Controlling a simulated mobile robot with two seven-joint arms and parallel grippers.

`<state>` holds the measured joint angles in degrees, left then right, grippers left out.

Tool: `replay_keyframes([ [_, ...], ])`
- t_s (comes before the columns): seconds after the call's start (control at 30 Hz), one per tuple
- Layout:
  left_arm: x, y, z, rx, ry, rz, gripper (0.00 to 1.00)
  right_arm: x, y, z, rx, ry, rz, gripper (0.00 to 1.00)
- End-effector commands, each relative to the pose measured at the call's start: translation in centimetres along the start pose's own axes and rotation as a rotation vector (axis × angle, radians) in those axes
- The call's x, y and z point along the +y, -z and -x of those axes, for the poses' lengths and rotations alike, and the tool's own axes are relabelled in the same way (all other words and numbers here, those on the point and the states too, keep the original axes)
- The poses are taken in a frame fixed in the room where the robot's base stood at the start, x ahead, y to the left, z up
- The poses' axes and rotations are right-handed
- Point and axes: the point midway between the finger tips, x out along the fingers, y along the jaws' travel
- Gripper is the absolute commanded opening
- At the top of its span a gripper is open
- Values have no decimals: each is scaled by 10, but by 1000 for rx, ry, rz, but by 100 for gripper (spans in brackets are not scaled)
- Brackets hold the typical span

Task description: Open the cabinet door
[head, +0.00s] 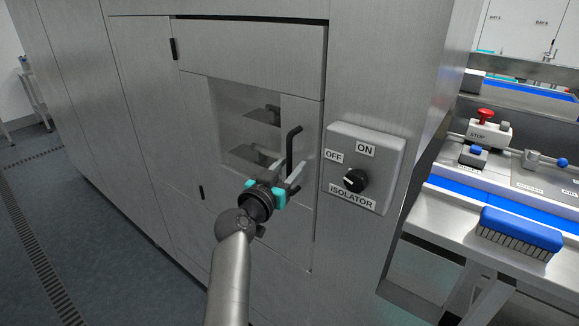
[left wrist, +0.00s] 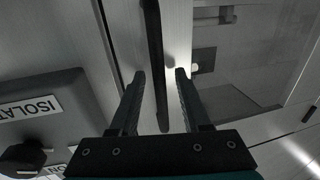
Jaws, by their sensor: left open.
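The grey metal cabinet door (head: 250,55) has a see-through window (head: 228,110) with dark shelves behind it. Black hinges show on its left side, and the door looks shut. A black upright bar handle (head: 291,150) is on its right side. My left gripper (head: 287,178), with teal parts, is at the lower end of the handle, jaws open. In the left wrist view the black handle (left wrist: 153,45) runs between the two spread fingers (left wrist: 160,75), with a gap on both sides. Contact with the handle is not visible. My right gripper is not in view.
A grey isolator box (head: 388,158) with a black knob sits on the panel just right of the door. Further right are a bench (head: 425,222) with a blue brush (head: 520,230) and a red stop button (head: 485,115). The floor (head: 60,220) at left is clear.

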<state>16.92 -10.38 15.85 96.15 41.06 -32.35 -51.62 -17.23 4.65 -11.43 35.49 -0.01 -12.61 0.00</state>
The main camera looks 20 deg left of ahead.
Motion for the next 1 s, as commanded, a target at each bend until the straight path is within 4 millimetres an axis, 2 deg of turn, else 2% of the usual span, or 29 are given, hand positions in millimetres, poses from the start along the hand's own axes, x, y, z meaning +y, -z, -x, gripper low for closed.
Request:
replay_keyframes([
  [0.1, 0, 0, 0, 0, 0, 0, 45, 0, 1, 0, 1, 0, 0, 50],
  [0.5, 0, 0, 0, 0, 0, 0, 0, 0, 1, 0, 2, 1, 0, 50],
  [1.0, 0, 0, 0, 0, 0, 0, 0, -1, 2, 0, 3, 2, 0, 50],
])
